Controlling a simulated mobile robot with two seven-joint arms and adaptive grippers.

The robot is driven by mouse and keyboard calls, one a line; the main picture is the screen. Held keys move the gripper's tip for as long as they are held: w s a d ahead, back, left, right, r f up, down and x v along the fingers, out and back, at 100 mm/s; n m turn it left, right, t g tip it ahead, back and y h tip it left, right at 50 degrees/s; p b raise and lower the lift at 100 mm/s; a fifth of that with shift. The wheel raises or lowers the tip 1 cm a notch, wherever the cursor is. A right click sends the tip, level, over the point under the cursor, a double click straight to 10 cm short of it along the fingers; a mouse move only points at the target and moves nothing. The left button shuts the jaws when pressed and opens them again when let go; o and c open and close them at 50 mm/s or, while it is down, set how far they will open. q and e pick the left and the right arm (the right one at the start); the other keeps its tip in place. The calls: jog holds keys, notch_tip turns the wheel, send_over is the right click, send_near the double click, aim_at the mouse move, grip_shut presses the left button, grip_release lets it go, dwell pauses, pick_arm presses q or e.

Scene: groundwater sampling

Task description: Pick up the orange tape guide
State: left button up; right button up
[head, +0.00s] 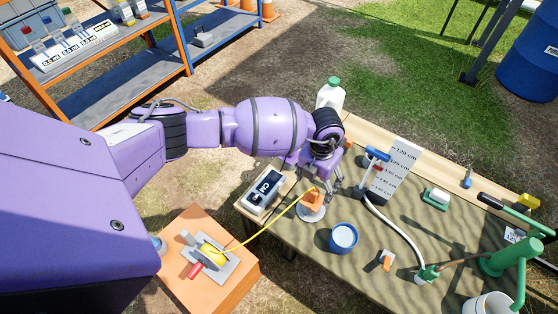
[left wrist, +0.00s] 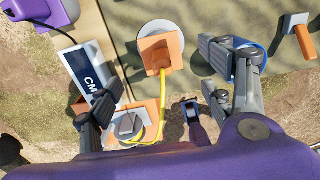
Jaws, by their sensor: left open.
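The orange tape guide (head: 311,197) is a small orange block on a pale round base, standing near the table's left end. Yellow tape runs from it down to a reel. In the left wrist view the guide (left wrist: 160,50) shows its orange top, with the tape hanging from its lower edge. My left gripper (head: 318,180) is over the guide in the head view, open and empty. In the left wrist view its two fingers (left wrist: 170,88) are spread wide, with the guide beyond and between them. I see no contact. My right gripper is not in view.
The tape reel (head: 212,252) sits on an orange stand (head: 240,274). A white scale board (head: 397,168) stands behind. A green pump (head: 500,262) is at right.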

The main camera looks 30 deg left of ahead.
aim_at(315, 195)
pick_arm(q)
jog(key=f, duration=0.3)
jog(key=f+b, duration=0.1)
jog(key=f, duration=0.3)
jog(key=shift+w+d+f, duration=0.1)
jog(key=shift+d+f, duration=0.1)
jog(key=c, duration=1.2)
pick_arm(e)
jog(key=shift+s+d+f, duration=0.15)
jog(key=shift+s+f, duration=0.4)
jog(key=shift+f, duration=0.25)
